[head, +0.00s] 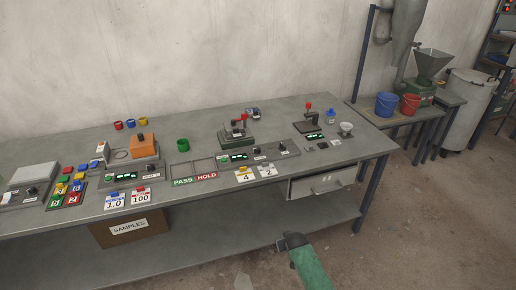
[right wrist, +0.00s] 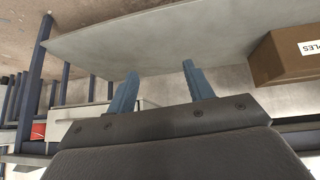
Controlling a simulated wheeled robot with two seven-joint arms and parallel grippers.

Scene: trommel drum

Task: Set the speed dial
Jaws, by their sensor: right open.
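Several grey control boxes with black dials stand along the bench. One dial (head: 257,150) is beside a green display (head: 238,156), another dial (head: 283,145) is just right of it, and one more (head: 148,168) sits by another green display (head: 126,176). A dial (head: 32,190) is at the far left. Their labels are too small to read, so I cannot tell which is the speed dial. My right gripper (right wrist: 160,85) is open and empty in the right wrist view, below the bench top and apart from the dials. My left gripper is out of view.
The bench (head: 100,211) has number cards (head: 245,175), PASS and HOLD trays (head: 207,176) and a drawer (head: 325,184) at its right front. A SAMPLES box (head: 130,229) is under it, also in the right wrist view (right wrist: 283,58). The floor in front is clear.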

